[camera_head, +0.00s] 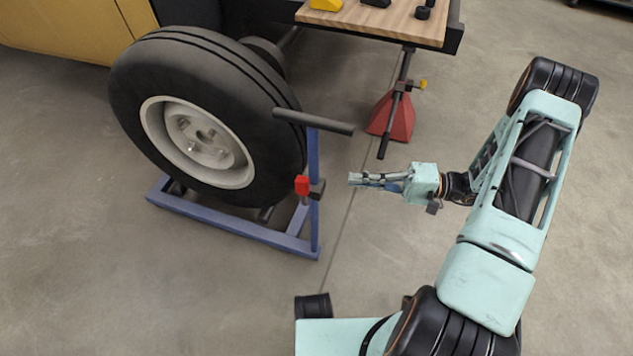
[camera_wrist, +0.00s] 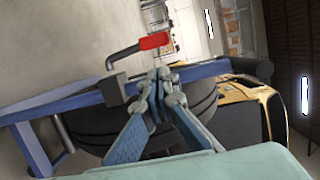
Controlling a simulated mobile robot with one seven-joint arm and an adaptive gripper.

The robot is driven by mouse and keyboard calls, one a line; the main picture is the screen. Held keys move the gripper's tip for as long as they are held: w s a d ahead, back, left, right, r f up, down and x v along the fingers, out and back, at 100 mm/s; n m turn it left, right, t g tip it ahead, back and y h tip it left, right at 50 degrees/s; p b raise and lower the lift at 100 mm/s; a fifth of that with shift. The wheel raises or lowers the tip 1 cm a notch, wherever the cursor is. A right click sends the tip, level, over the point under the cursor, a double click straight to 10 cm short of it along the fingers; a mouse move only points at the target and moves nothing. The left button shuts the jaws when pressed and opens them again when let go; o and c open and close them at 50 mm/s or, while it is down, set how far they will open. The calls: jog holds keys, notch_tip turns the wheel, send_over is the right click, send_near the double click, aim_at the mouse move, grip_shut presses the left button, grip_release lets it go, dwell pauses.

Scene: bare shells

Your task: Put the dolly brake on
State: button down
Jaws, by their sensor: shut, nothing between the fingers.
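The blue wheel dolly (camera_head: 235,232) stands on the floor with a large black tyre on a white rim (camera_head: 198,143) resting in it. Its upright post (camera_head: 314,230) carries a dark crossbar handle (camera_head: 315,121) on top. The brake lever has a red grip (camera_head: 302,185) beside a dark bracket on the post. In the wrist view the red grip (camera_wrist: 155,41) sits on a bent dark rod leading to the bracket (camera_wrist: 112,91). My gripper (camera_head: 355,179) is shut and empty, to the right of the post and apart from it. Its fingertips (camera_wrist: 158,78) show below the red grip.
A wood-topped bench (camera_head: 385,18) stands behind, with small items on it. A red jack stand (camera_head: 393,117) with a dark handle is on the floor behind my gripper. A yellow body (camera_head: 60,28) is at the back left. The front-left floor is clear.

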aim_at(305, 191)
jog(key=shift+a, duration=0.1)
dwell(0.3)
jog(key=w+a+b, duration=0.1)
jog(key=a, duration=0.8)
jog(key=shift+a, duration=0.4)
